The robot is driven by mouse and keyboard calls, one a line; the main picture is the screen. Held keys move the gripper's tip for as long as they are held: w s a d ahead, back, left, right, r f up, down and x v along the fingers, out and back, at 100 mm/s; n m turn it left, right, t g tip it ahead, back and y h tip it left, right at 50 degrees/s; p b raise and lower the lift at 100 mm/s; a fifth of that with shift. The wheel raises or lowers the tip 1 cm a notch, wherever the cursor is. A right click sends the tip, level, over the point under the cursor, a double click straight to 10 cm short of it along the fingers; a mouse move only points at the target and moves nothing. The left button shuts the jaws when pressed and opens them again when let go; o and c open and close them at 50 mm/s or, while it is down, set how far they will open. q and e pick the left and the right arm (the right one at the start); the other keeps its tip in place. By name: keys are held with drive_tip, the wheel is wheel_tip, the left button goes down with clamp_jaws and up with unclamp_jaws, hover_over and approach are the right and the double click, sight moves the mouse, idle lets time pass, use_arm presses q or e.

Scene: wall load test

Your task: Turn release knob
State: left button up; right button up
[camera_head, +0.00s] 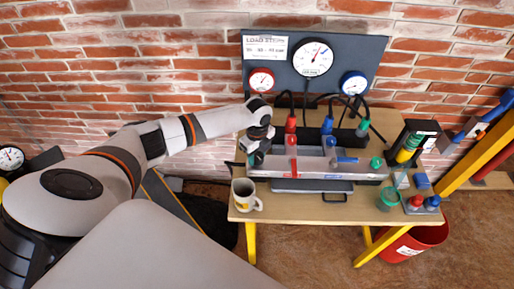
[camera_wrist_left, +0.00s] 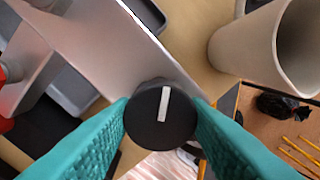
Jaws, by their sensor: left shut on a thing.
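The release knob (camera_wrist_left: 160,114) is a round black knob with a white pointer line, on the end of the grey metal fixture (camera_wrist_left: 115,40) in the left wrist view. My left gripper (camera_wrist_left: 160,125) has its two teal fingers on either side of the knob and is shut on it. The pointer line runs nearly upright in that view, tilted slightly. In the head view, my left gripper (camera_head: 257,157) is at the left end of the long grey fixture (camera_head: 325,172) on the table, and the knob there is too small to make out. My right gripper does not show.
A grey mug (camera_head: 244,195) stands on the wooden table (camera_head: 300,205) close to my left gripper; it also shows in the left wrist view (camera_wrist_left: 250,50). Red and blue valve handles (camera_head: 291,140) rise along the fixture. A gauge board (camera_head: 312,65) stands behind. A red bucket (camera_head: 410,240) is at the right.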

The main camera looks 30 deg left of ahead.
sight(257, 155)
use_arm(q)
drive_tip(key=n+p, duration=0.1)
drive_tip(key=n, duration=0.1)
drive_tip(key=n+p, duration=0.2)
drive_tip(key=n, duration=0.1)
drive_tip(key=shift+r+n, duration=0.2)
drive_tip(key=shift+n, duration=0.1)
drive_tip(key=n+p, duration=0.2)
drive_tip(key=n, duration=0.2)
drive_tip(key=shift+f+n, duration=0.1)
drive_tip(key=shift+n, duration=0.3)
drive_tip(key=shift+p, duration=0.3)
drive_tip(key=o, duration=1)
wheel_tip(257, 155, up, 12)
drive_tip(key=b, duration=0.2)
drive_tip(key=shift+a+b, duration=0.1)
drive_tip(key=shift+b, duration=0.2)
